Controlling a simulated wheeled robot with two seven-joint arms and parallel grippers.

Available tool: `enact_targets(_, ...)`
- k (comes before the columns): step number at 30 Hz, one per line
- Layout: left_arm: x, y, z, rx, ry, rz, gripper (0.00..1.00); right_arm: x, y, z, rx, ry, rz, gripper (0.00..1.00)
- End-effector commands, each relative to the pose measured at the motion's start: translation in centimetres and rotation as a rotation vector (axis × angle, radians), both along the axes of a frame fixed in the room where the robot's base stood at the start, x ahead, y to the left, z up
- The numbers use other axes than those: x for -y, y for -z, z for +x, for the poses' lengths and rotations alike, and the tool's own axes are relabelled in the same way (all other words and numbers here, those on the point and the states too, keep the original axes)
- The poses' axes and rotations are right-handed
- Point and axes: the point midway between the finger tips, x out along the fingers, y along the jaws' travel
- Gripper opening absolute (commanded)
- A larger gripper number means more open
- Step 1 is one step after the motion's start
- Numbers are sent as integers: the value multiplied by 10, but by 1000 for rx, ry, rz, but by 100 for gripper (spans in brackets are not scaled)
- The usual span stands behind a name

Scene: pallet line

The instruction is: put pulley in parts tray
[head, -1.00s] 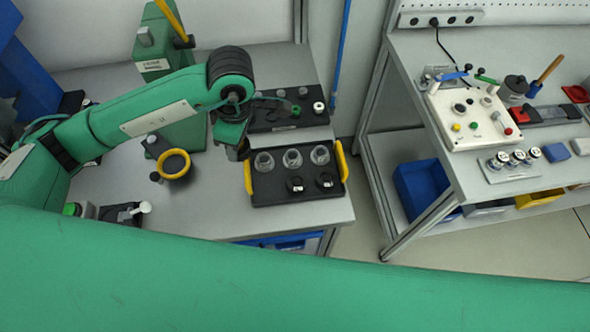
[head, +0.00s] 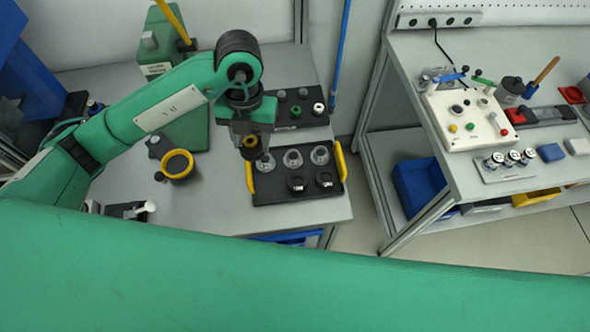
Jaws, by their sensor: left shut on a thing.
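The parts tray (head: 287,199) is a black tray with yellow handles at its left and right ends, near the table's front right corner. It holds several clear cups in a back row and two black round parts (head: 297,184) in front. My left gripper (head: 251,151) points down over the tray's back left corner. It is shut on a small dark round part with a brownish middle (head: 251,142), which appears to be the pulley. The part is above the tray; the jaws partly hide it. My right gripper is not in view.
A black board (head: 288,123) with several knobs lies just behind the tray. A black round part with a yellow rim (head: 177,164) stands to the left. A green machine stands behind. A second bench (head: 455,160) is to the right, across a gap. The table's front edge is close.

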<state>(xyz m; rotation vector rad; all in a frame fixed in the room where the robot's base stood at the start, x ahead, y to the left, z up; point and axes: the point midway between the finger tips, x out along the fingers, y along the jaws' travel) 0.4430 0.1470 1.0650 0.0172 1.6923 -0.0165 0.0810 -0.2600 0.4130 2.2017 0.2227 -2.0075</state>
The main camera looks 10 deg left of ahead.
Motion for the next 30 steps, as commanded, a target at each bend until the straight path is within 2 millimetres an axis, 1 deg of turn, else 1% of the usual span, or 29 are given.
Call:
enact_targets(3, 5, -6, -2, 0, -198, -2, 20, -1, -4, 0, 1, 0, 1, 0)
enact_targets(12, 13, -17, -5, -1, -698, 0, 20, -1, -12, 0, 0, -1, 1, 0)
enact_targets(18, 18, -22, -6, -1, -952, -1, 20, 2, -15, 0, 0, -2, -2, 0)
enact_targets(21, 19, -23, -7, 0, -1028, 1, 20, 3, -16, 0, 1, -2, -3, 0)
enact_targets(25, 20, -21, -7, -2, -1077, 2, 20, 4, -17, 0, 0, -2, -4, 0)
enact_targets(28, 19, -8, -8, -4, -1088, 5, 20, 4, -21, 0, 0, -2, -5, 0)
enact_targets(30, 18, 8, -9, -4, -1086, 8, 20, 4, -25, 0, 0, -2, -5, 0)
